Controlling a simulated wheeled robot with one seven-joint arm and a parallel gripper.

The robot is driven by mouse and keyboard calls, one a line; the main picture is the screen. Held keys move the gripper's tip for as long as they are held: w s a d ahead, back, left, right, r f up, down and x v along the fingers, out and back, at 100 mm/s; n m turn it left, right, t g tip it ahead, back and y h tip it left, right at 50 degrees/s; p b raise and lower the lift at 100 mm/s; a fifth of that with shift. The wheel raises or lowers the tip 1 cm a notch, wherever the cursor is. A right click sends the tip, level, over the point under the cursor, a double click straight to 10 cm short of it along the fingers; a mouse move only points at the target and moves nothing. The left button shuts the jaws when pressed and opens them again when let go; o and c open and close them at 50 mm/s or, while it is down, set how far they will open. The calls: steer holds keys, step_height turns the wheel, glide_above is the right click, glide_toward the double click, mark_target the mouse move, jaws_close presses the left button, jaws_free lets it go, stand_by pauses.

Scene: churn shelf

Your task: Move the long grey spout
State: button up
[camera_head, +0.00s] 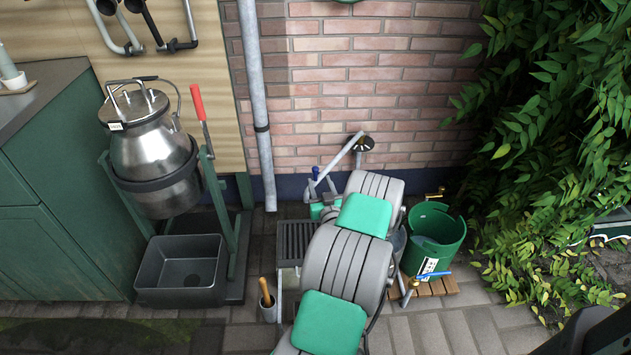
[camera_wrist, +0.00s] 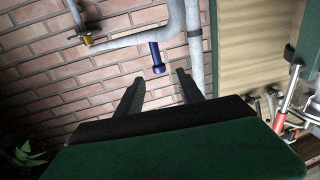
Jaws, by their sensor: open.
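The long grey spout (camera_head: 338,160) slants down and left from the dark wall fitting (camera_head: 364,144) in the head view. In the wrist view the spout (camera_wrist: 135,40) runs across the top from a brass fitting (camera_wrist: 85,38) and bends near the grey pipe. A blue handle (camera_wrist: 156,58) lies just below it there. My gripper (camera_wrist: 159,76) is open, its two dark fingers pointing toward the blue handle and the spout, with nothing seen between them. I cannot tell whether a finger touches anything.
A grey downpipe (camera_head: 257,100) stands against the brick wall. A steel milk can (camera_head: 152,150) hangs in a green stand at left above a black basin (camera_head: 182,268). A green bucket (camera_head: 436,235) stands at right beside dense ivy (camera_head: 560,150).

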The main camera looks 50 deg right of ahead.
mark_target(316, 171)
steer(key=x, duration=0.7)
steer(key=shift+w+d+r, duration=0.1)
steer(key=shift+w+d, duration=0.1)
steer(key=shift+d, duration=0.05)
jaws_close()
stand_by(1.1)
